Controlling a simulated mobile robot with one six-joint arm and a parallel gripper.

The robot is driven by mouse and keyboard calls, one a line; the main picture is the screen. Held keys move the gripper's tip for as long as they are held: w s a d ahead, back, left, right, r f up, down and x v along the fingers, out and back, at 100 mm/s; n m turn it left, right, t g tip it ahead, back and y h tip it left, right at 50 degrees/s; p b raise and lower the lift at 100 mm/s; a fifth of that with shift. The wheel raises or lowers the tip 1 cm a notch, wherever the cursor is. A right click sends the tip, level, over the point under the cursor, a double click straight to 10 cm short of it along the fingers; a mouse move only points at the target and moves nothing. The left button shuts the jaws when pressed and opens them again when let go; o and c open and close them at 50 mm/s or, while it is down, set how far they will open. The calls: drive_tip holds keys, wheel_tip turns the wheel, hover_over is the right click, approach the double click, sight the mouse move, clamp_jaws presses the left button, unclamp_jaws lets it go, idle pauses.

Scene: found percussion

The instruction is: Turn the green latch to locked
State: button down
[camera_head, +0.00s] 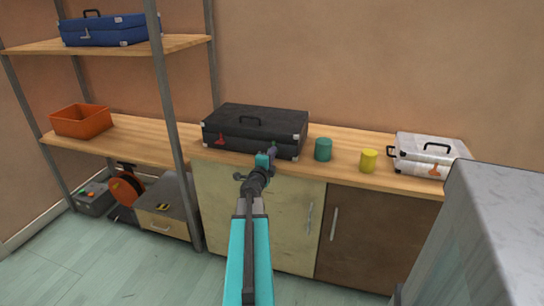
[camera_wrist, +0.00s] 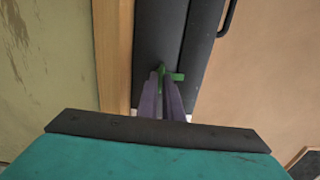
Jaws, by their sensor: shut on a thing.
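The green latch (camera_wrist: 176,76) is on the front of a black case (camera_head: 250,118). The case also shows in the wrist view (camera_wrist: 160,30), turned on its side. My gripper (camera_wrist: 162,76) is shut on the green latch, with its fingertips at the case front and part of the latch sticking out to the right. In the head view my gripper (camera_head: 272,153) is at the front right of the case and hides the green latch. A red latch (camera_head: 220,140) is on the left of the same front. Whether the green latch is locked I cannot tell.
The case stands on a wooden counter (camera_head: 340,176). A teal can (camera_head: 323,149), a yellow can (camera_head: 369,161) and a silver case (camera_head: 428,150) stand to its right. A shelf post (camera_head: 168,110) rises at the left. A grey block (camera_head: 500,230) fills the lower right.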

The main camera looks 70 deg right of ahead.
drive_tip(key=shift+d+r, duration=0.1)
drive_tip(key=shift+r, duration=0.05)
drive_tip(key=c, duration=1.9)
unclamp_jaws()
drive_tip(key=a, duration=0.3)
drive_tip(key=a+p, duration=0.1)
drive_tip(key=a, duration=0.1)
drive_tip(key=a+p, duration=0.1)
drive_tip(key=a, duration=0.2)
drive_tip(key=shift+s+a, duration=0.25)
drive_tip(key=shift+a, duration=0.05)
drive_tip(key=p, duration=0.3)
drive_tip(key=shift+a+p, duration=0.3)
drive_tip(key=shift+p, duration=0.05)
drive_tip(key=a+p, duration=0.1)
drive_tip(key=p, duration=0.5)
drive_tip(key=shift+a, duration=0.4)
